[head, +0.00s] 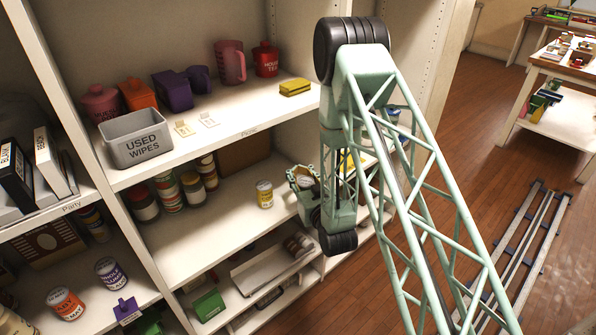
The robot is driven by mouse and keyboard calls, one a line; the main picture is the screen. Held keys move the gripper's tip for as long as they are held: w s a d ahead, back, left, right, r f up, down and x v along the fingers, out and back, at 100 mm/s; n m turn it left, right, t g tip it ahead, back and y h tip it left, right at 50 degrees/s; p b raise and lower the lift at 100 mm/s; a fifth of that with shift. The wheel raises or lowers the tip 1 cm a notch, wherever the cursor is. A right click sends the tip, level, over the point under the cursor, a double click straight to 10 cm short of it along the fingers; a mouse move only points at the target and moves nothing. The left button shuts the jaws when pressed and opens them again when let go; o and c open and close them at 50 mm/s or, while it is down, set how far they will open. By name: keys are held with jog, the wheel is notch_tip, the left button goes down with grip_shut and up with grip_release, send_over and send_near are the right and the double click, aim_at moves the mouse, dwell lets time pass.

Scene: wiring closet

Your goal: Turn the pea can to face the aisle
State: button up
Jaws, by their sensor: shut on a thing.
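My gripper (303,180) is over the right end of the middle shelf (225,222). It is shut on a can (306,182), of which a pale round top shows between the fingers. The fingers and my arm hide most of this can, so I cannot read its label or tell which way it faces. A separate small can (264,194) with a yellow and white label stands upright on the same shelf, left of my gripper and apart from it. Its label is too small to read, so I cannot tell by print which can holds peas.
Several jars and cans (170,190) stand at the back left of the middle shelf. A grey USED WIPES bin (139,138) and a yellow sponge (295,88) sit on the shelf above. An open tray (270,266) lies below. The shelf left of the small can is clear.

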jog(key=shift+w, duration=0.1)
jog(key=shift+w+d+r+p, duration=0.6)
jog(key=shift+w+d+p, duration=1.35)
jog(key=shift+w+d, duration=0.55)
jog(key=w+a+p, duration=0.4)
jog(key=w+a, duration=0.5)
jog(key=w, duration=0.1)
jog(key=shift+a, duration=0.25)
jog(key=shift+w+f+b, duration=0.15)
jog(key=shift+f+b, duration=1.85)
jog(key=shift+f, duration=0.45)
jog(key=shift+c, duration=0.2)
jog(key=o, duration=1.4)
jog(key=shift+o, duration=0.2)
